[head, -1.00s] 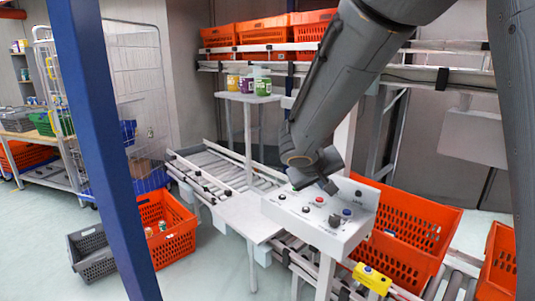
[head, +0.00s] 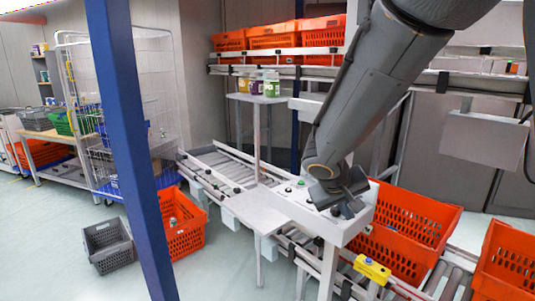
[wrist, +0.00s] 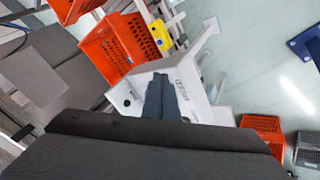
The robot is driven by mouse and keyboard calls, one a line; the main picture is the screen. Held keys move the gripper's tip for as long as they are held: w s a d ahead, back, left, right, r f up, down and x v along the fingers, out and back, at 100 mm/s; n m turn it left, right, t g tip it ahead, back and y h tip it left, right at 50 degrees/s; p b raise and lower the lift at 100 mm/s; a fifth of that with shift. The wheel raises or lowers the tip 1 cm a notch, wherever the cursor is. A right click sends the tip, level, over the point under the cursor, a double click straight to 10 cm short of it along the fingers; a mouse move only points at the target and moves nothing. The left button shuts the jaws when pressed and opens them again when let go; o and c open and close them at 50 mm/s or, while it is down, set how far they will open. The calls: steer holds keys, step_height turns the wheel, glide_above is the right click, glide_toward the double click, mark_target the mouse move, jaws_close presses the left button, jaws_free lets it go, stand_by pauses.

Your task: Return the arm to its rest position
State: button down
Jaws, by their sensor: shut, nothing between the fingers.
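My arm reaches down from the top right in the head view. My gripper (head: 348,208) is at its end, over the white control panel (head: 352,227) with its small buttons. In the wrist view my gripper (wrist: 163,85) shows its dark fingers together, with nothing between them. The control panel (wrist: 208,108) lies beyond the fingers there and is partly hidden by them. I cannot tell whether the fingertips touch the panel.
An orange tote (head: 420,215) stands on the conveyor right of the panel, near a yellow box (head: 372,270). A blue post (head: 130,150) stands at left. Orange (head: 182,240) and grey (head: 106,250) crates are on the floor. A small shelf (head: 256,98) holds several bottles.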

steer(key=s+f+g+y, duration=0.2)
steer(key=s+f, duration=0.2)
steer(key=s, duration=0.5)
steer(key=s+a+f+m+g+y, duration=0.1)
steer(key=s+f+g+y, duration=0.1)
steer(key=s, duration=0.7)
steer(key=shift+s+a+f+y, duration=0.2)
steer(key=shift+s+f+y, duration=0.25)
steer(key=shift+f, duration=0.4)
steer(key=shift+w, duration=0.1)
